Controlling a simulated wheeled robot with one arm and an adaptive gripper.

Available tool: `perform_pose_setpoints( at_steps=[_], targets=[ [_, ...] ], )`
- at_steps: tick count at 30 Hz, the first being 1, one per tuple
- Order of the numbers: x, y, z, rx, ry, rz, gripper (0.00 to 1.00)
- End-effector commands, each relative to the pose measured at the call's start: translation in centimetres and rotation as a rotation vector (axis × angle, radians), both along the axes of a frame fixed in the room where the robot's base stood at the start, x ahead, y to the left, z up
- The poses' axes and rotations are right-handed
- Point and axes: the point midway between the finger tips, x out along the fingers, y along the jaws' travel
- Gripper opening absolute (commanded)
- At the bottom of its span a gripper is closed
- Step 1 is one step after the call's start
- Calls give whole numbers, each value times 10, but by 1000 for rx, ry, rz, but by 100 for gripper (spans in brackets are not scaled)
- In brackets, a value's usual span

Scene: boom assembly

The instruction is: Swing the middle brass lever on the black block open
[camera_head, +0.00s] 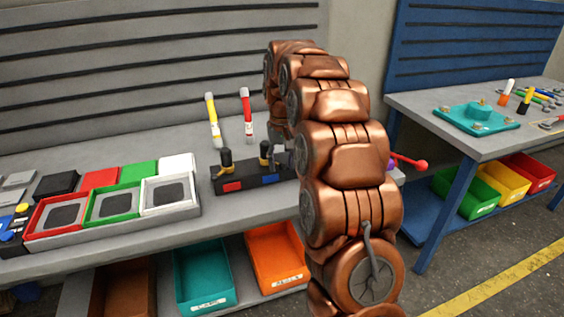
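The black block (250,184) sits on the grey bench near the middle, with red and blue patches on its front. Two levers with dark handles and brass-coloured parts stand upright on it: the left lever (226,160) and another lever (265,154) to its right. The block's right end is hidden behind my copper arm, so I cannot see any lever there. My arm arches up and comes down behind itself near the block. Only a small grey part of my gripper (284,158) shows beside the right visible lever. Its fingers are hidden, and contact cannot be told.
Red, green and white trays (118,204) stand left of the block. A red-knobbed rod (409,162) sticks out right of my arm. Bins (203,274) sit below. A second bench (455,125) stands right.

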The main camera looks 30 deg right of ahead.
Motion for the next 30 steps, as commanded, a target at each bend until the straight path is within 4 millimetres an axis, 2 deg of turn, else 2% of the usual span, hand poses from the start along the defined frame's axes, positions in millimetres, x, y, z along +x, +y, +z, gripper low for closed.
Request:
perform_pose_setpoints(
  at_steps=[9, 14, 30],
  targets=[
    [0, 0, 0, 1, 2, 0, 47],
    [0, 0, 7, 0, 0, 1, 47],
    [0, 0, 67, 0, 1, 0, 47]
  ],
)
